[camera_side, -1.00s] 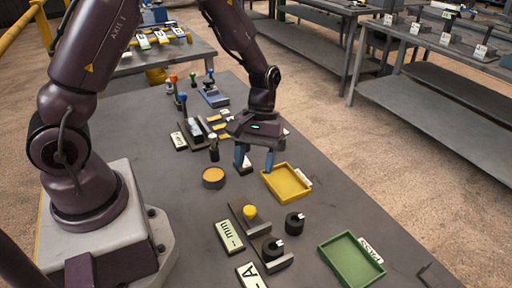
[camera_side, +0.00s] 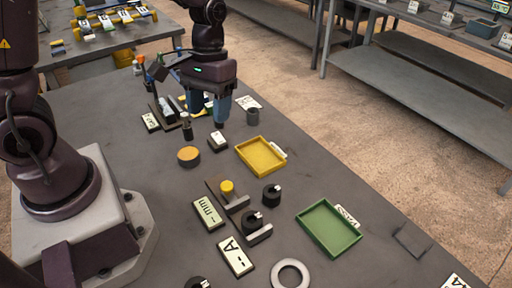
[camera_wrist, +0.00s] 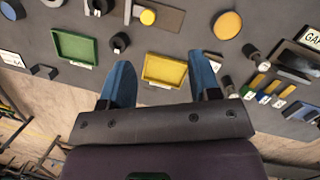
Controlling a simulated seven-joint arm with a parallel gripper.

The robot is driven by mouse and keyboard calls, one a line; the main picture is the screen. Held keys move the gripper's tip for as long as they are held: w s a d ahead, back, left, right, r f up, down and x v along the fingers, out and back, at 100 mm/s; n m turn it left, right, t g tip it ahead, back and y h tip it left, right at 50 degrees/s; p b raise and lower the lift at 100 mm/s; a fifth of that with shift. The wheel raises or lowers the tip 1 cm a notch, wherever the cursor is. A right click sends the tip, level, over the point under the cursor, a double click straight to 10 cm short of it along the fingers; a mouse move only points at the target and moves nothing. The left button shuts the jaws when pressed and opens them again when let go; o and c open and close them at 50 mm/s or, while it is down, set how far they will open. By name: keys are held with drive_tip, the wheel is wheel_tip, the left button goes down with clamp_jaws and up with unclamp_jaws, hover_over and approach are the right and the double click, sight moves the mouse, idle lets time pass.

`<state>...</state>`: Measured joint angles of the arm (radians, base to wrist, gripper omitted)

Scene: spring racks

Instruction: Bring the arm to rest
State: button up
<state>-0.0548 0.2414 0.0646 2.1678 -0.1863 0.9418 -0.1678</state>
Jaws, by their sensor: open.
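My gripper (camera_side: 207,112) is open, its two blue fingers apart with nothing between them. In the side view it is over the far part of the grey table (camera_side: 120,122), beyond the yellow tray. In the wrist view the blue fingers (camera_wrist: 160,85) point toward the table, with the yellow tray (camera_wrist: 163,72) showing between and beyond their tips. The gripper appears raised above the surface; its exact height is hard to tell.
An empty yellow tray (camera_side: 262,156) and an empty green tray (camera_side: 330,228) lie along the right. Black knobs (camera_side: 271,194), a yellow button (camera_side: 227,187), display plates (camera_side: 208,212) and a grey ring (camera_side: 290,274) sit nearer. An orange-topped disc (camera_side: 188,155) is left of the yellow tray.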

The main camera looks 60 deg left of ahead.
drive_tip(key=s+r+m+t+y, duration=0.1)
drive_tip(key=s+r+m+t, duration=0.3)
drive_tip(key=r, duration=1)
drive_tip(key=s+d+t, duration=0.1)
drive_tip(key=s+t, duration=0.2)
drive_tip(key=s, duration=0.2)
drive_tip(key=shift+r+m+t+y, duration=0.35)
drive_tip(key=shift+m+t+y, duration=0.05)
